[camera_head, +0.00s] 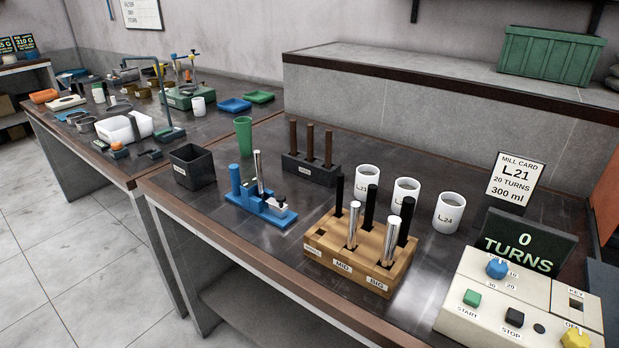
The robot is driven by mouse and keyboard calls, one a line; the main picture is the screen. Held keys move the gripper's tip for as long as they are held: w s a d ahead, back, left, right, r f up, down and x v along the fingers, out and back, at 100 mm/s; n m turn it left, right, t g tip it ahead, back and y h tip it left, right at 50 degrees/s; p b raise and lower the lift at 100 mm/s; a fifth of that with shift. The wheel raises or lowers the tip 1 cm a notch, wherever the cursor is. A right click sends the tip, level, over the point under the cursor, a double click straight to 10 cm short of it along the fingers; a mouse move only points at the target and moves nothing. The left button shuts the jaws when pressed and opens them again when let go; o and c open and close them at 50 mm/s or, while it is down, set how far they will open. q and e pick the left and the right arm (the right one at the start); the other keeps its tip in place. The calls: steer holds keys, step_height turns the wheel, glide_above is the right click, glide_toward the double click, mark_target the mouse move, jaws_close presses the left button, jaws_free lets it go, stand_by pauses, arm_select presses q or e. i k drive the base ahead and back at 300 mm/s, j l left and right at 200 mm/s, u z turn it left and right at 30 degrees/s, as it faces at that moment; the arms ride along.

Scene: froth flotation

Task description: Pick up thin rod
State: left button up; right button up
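A wooden block (330,243) stands on the near table, with front labels that include MID and BIG; the left label is hard to read. Two silver rods stand upright in it, one behind MID (353,226) and one behind BIG (391,241). The front left hole looks empty. Three black rods stand in its back row: left (339,195), middle (369,207) and right (405,221). A slim silver rod (258,173) stands upright at the blue fixture (262,208). A dark rack (310,172) holds three brown rods (310,142). Neither of my grippers is in view.
White cups (448,212) stand behind the block. A control box (520,300), a display reading 0 TURNS (525,245) and a mill card (515,182) are at right. A black bin (192,167) and green cup (243,136) are at left. The front left tabletop is clear.

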mark_target(258, 172)
steer(key=i+j+z, duration=0.1)
steer(key=j+z, duration=0.2)
steer(key=z, duration=0.15)
steer(key=j+z, duration=0.3)
steer(key=z, duration=0.15)
steer(key=j+z, duration=0.3)
steer(key=z, duration=0.15)
steer(key=j+z, duration=0.45)
steer(key=l, duration=0.15)
